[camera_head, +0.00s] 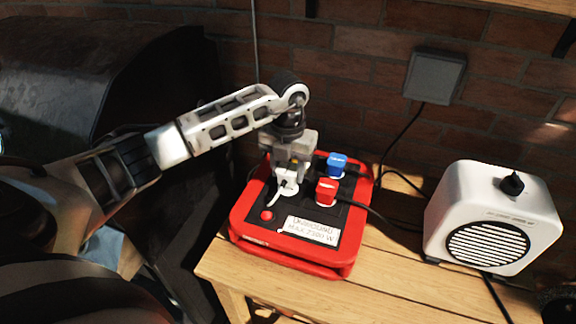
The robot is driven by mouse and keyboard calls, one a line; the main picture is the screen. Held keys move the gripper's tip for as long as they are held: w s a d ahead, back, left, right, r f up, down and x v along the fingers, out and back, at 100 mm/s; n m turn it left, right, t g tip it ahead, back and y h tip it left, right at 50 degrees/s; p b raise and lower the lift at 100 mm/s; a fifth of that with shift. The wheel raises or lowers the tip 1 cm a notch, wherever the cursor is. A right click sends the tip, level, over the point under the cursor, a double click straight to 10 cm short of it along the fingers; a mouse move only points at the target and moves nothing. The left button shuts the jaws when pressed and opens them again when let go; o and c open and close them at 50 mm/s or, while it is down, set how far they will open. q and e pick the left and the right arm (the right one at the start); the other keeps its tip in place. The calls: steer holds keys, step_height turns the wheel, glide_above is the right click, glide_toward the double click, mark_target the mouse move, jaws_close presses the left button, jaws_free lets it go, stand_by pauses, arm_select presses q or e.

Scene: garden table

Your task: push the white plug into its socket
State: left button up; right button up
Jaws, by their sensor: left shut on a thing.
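A red power box (347,260) with a dark top panel stands on the wooden table. The white plug (289,187) is at the left side of its top, with a pale cable at its side. My left gripper (287,176) points down from above and is shut on the white plug. The gripper and plug hide the socket under them, so I cannot tell how deep the plug sits. A red plug (326,190) and a blue plug (337,164) stand in the panel to the right. My right gripper is not in view.
A white heater (494,218) with a round grille and black knob stands at the right. A grey wall box (435,77) hangs on the brick wall, its black cable running down. Black cables lie between box and heater. The table (388,290) is bare in front.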

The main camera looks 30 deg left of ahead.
mark_target(288, 168)
arm_select(q)
steer(key=shift+f+b, duration=0.3)
steer(key=shift+f, duration=0.4)
steer(key=shift+f+b, duration=0.35)
steer(key=shift+f, duration=0.25)
stand_by(1.6)
steer(key=o, duration=1)
step_height(288, 168, up, 16)
steer(key=shift+b, duration=0.45)
